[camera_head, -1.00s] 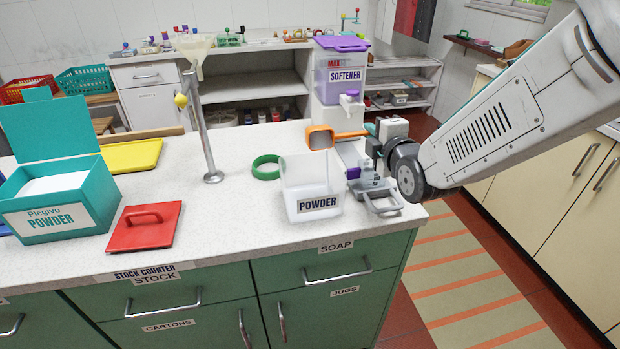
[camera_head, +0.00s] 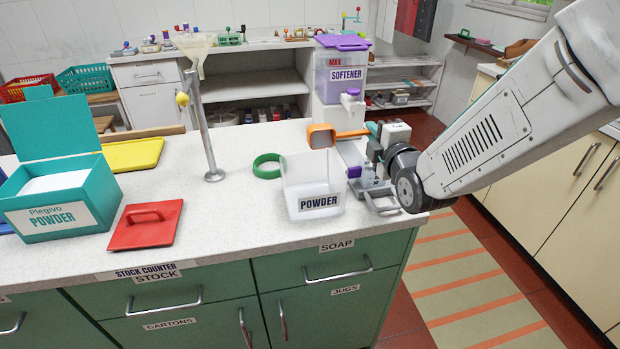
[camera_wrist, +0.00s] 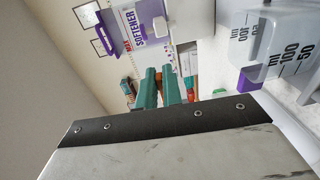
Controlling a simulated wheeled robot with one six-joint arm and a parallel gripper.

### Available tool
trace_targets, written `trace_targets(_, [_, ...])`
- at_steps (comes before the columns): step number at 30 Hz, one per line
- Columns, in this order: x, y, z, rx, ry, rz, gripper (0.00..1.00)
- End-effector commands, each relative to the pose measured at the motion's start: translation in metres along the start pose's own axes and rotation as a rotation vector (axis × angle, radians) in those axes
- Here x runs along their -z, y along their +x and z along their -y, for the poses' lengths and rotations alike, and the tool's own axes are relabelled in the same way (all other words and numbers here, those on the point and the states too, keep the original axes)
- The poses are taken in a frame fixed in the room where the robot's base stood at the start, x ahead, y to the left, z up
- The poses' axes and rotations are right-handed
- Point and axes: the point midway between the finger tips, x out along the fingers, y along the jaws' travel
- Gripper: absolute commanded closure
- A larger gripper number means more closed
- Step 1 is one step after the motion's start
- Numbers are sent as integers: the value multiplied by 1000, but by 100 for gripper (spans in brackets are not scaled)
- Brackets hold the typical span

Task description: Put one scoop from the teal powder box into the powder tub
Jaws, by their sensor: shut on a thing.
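The teal powder box (camera_head: 60,215) stands at the left of the counter with its lid up and white powder inside. The powder tub (camera_head: 318,205), clear and labelled POWDER, stands open near the counter's front right. An orange scoop (camera_head: 321,137) shows just behind and above the tub's rim, its handle pointing right. My gripper (camera_head: 373,129) is shut on the scoop's handle end. The scoop's height above the counter and its contents cannot be told. In the wrist view the teal fingers of my gripper (camera_wrist: 161,90) are close together, and the scoop is mostly hidden.
A softener dispenser (camera_head: 342,75) stands behind the scoop. A green ring (camera_head: 267,167) lies left of the tub, near a metal post (camera_head: 205,135) with a funnel. A red lid (camera_head: 147,226) lies between box and tub. A measuring jug (camera_wrist: 285,45) is close at right in the wrist view.

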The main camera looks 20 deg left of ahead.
Motion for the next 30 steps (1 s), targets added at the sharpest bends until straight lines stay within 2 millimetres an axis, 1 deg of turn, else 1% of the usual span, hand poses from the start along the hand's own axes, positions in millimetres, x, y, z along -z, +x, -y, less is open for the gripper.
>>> trace_targets(30, [-2, -2, 0, -112, -1, 1, 100])
